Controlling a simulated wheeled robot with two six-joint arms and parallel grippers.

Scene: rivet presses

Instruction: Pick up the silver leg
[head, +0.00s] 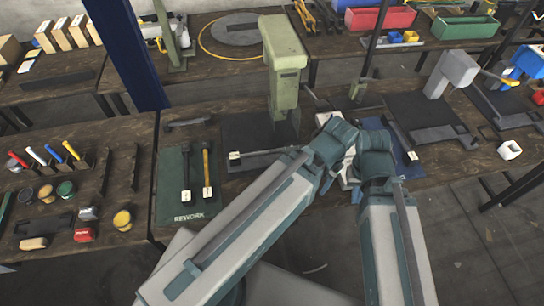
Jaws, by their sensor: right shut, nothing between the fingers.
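Both my arms reach up from the bottom to the bench, their wrists close together at its front middle. My right gripper (348,168) is a pale shape between the wrists, largely covered by my arms; it is shut and empty. My left gripper's fingers cannot be made out behind its wrist. A thin grey bar with a white tag (268,153) lies before the green press, left of my wrists; it may be the silver leg. A darker tagged bar (399,138) lies to the right on a blue mat. Which is silver is unclear.
A green press (285,75) stands behind my wrists, a grey press (452,72) further right. A green REWORK mat (172,205) holds a black and a brass-coloured tagged leg. A blue post (130,55) rises at left. Tools and small pots fill the left bench.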

